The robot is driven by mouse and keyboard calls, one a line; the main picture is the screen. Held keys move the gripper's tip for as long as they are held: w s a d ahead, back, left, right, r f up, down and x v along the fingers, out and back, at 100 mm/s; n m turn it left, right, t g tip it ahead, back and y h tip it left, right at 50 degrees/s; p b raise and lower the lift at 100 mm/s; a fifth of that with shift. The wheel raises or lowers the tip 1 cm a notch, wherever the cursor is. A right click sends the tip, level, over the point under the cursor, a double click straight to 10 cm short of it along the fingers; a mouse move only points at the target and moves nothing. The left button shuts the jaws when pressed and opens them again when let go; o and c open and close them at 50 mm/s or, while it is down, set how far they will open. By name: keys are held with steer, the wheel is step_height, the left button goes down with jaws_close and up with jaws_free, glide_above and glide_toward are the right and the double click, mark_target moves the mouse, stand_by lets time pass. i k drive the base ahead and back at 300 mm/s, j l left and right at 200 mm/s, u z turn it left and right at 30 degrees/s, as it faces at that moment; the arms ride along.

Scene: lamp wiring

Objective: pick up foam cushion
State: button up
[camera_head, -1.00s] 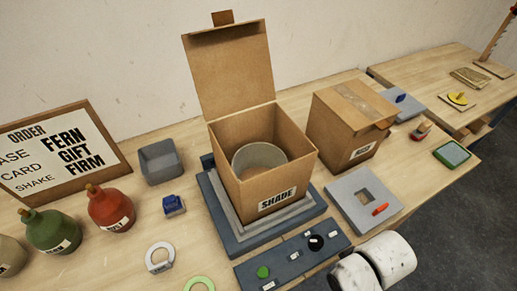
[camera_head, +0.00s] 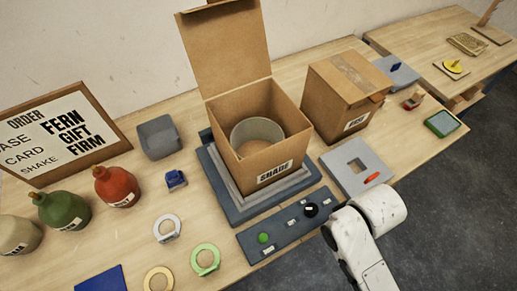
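No thing here is plainly marked as the foam cushion, and I cannot tell which one it is. A plain grey block-like thing (camera_head: 158,138) stands at the back left, beside the order sign. A flat grey square piece with a square opening (camera_head: 337,168) lies at the right, with a small red piece on its front edge. The open carton marked SHADE (camera_head: 255,178) holds a round pale shade (camera_head: 240,131). My white arm shows at the lower right, but my gripper is out of view.
A dark control panel (camera_head: 283,235) lies in front of the carton. A closed carton (camera_head: 335,110) stands to its right. Bottles, including a red one (camera_head: 117,187), stand at the left. Rings (camera_head: 204,261) and a blue flat piece (camera_head: 103,279) lie at the front.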

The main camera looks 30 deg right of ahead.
mark_target(395, 69)
steer(key=z, duration=1.25)
